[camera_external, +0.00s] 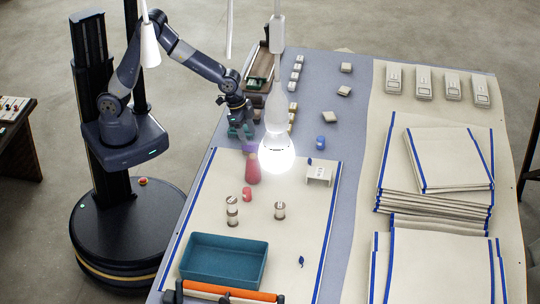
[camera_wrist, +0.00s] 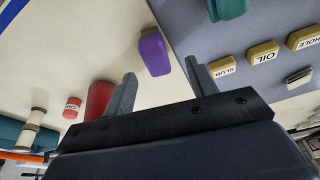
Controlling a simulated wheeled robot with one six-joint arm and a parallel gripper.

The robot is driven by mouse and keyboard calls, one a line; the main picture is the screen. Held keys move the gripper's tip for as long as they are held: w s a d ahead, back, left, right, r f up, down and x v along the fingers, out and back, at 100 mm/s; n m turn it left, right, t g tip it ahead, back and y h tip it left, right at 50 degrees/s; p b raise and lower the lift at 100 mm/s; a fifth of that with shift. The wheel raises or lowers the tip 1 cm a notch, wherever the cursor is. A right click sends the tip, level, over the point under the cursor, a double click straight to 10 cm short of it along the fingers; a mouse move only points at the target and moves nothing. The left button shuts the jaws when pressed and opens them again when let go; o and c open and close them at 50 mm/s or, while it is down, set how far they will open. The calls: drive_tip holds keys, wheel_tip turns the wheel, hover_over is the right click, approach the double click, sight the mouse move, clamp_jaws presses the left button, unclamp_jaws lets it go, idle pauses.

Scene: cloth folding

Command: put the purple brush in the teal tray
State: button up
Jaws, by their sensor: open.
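The purple brush (camera_wrist: 154,55) lies on the cream cloth near its edge. In the external view the brush (camera_external: 249,147) is a small purple patch below my gripper, partly hidden. My gripper (camera_wrist: 160,76) is open and empty; it also shows in the external view (camera_external: 242,122), above the far left part of the cloth. The teal tray (camera_external: 222,260) stands at the near end of the cloth and looks empty. Its edge shows at far left in the wrist view (camera_wrist: 10,132).
Labelled blocks (camera_wrist: 264,52) lie to the right. An orange roller (camera_external: 230,291) lies before the tray.

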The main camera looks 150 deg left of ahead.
sight(250, 144)
drive_tip(key=x, duration=0.5)
drive_tip(key=shift+w+d, duration=0.1)
drive_tip(key=shift+d, duration=0.15)
drive_tip(key=shift+c, duration=0.4)
drive_tip(key=shift+r, duration=0.1)
drive_tip(key=c, duration=1.1)
